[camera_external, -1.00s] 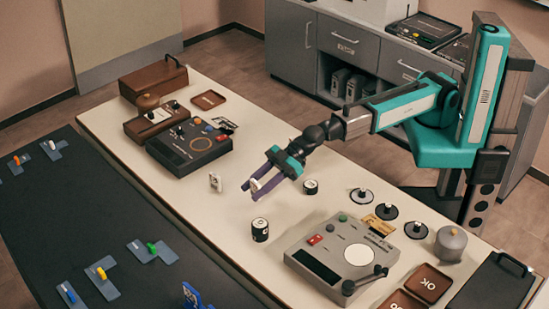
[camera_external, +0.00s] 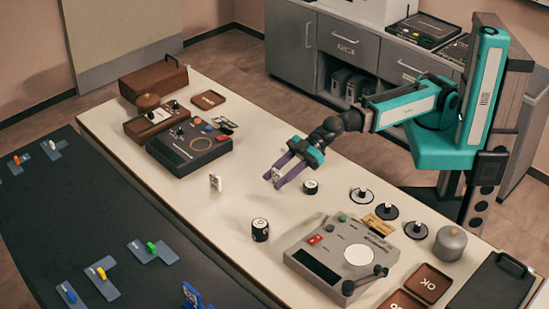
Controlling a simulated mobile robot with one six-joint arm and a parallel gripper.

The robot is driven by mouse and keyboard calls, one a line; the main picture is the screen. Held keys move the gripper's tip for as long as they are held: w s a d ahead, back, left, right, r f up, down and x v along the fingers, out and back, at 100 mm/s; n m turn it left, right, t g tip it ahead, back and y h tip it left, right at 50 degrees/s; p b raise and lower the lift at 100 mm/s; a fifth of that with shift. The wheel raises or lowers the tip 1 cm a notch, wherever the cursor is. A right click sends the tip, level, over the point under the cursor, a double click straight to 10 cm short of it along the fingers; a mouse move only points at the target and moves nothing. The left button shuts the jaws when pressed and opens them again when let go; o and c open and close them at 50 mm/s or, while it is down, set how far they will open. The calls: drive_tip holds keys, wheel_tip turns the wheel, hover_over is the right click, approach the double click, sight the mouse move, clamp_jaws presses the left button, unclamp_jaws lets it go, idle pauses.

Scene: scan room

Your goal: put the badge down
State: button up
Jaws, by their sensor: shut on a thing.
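My gripper (camera_external: 275,181) is over the middle of the pale table, its purple fingers pointing down and to the left. It is shut on a small pale badge (camera_external: 277,176), mostly hidden between the fingers. I cannot tell whether the badge touches the table. Another small white piece with a dark mark (camera_external: 215,181) stands upright on the table, to the left of my gripper and apart from it.
Black cylinders stand right of my gripper (camera_external: 310,187) and in front of it (camera_external: 260,230). A grey scanner device (camera_external: 325,240) is at the front right, a dark console (camera_external: 190,148) at the back left. Bare tabletop (camera_external: 240,195) lies between.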

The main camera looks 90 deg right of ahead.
idle(0.8)
drive_tip(key=shift+s+a+f+n+g+y, duration=0.2)
drive_tip(key=shift+s+f+n+g+y, duration=0.2)
drive_tip(key=shift+n+g, duration=0.1)
drive_tip(key=shift+s+a+f+n+g+y, duration=0.25)
drive_tip(key=shift+s+a+n+g+y, duration=0.05)
drive_tip(key=shift+s+a+n, duration=0.15)
drive_tip(key=s+a, duration=0.1)
drive_tip(key=s+a+n+g+y, duration=0.1)
drive_tip(key=s+a+n+g, duration=0.1)
drive_tip(key=shift+s+a+r+y, duration=0.2)
drive_tip(key=shift+r+y, duration=0.15)
drive_tip(key=shift+y, duration=0.05)
drive_tip(key=s+a+r+n+g+y, duration=0.1)
drive_tip(key=s+a+r+n+g, duration=0.1)
drive_tip(key=s+a+r, duration=0.2)
drive_tip(key=shift+s+a+p, duration=0.15)
drive_tip(key=shift+s+p, duration=0.05)
drive_tip(key=shift+p, duration=0.15)
drive_tip(key=shift+f, duration=0.1)
drive_tip(key=shift+f, duration=1.95)
